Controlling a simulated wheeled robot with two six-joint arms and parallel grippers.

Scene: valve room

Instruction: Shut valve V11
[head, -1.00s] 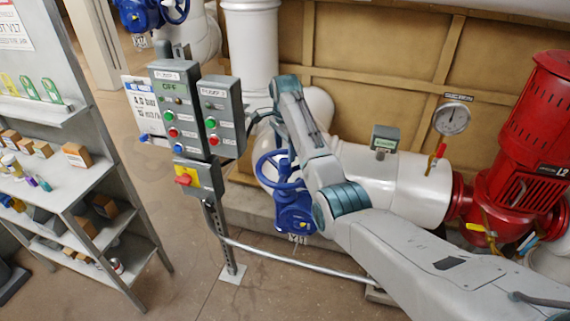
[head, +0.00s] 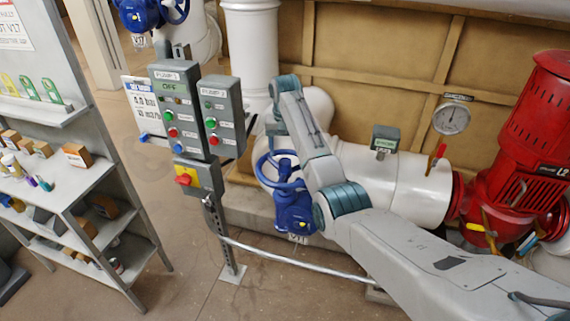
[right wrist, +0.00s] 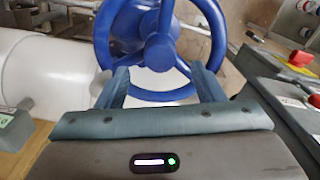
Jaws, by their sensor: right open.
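Valve V11 (head: 293,212) is a blue valve with a spoked handwheel, low in the middle of the head view, on the white pipe. A small tag hangs below it. Its handwheel (right wrist: 159,52) fills the upper middle of the right wrist view. My right gripper (right wrist: 163,82) is open, with its two fingers pointing at the wheel. The lower rim shows between the fingers; I cannot tell whether they touch it. In the head view my right arm hides part of the area beside the wheel. My left gripper is not in view.
Pump control boxes (head: 178,108) on a post stand left of the valve, with a red and yellow switch (head: 190,178) below. A metal rail (head: 295,261) runs low in front. A red pump (head: 530,135) stands right. A shelf (head: 85,190) stands left. Another blue valve (head: 140,14) is at top left.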

